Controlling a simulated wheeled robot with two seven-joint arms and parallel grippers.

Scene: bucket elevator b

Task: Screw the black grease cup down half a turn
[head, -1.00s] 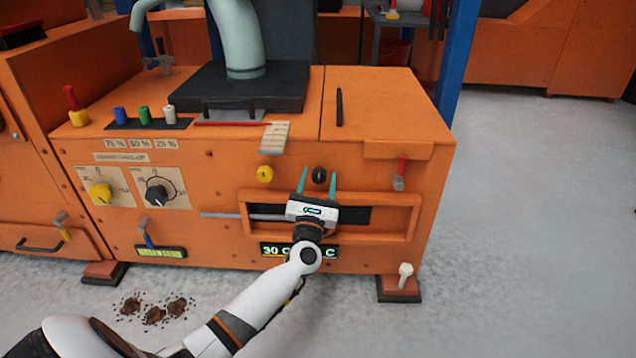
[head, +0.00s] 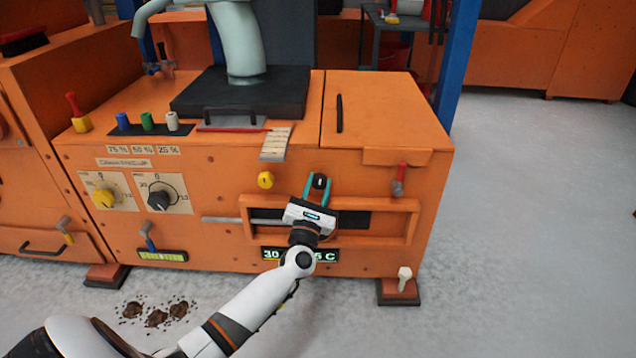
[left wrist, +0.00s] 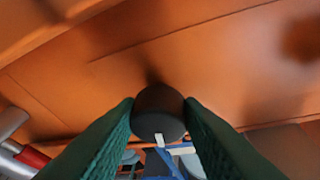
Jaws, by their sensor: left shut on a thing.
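The black grease cup (head: 320,181) sits on the front face of the orange machine, to the right of a yellow cup. My left gripper (head: 319,184) is shut on it, with one teal finger on each side. In the left wrist view the black cup (left wrist: 158,113) is round and dark, between the two green ribbed fingers, with a small pale mark on its lower edge. The orange panel lies right behind it. My right gripper is not in view.
The yellow cup (head: 265,180) is just left of the black one. A framed slot (head: 400,222) and a display (head: 327,255) lie below it. A red-handled lever (head: 400,180) stands to the right. The floor at the right is clear.

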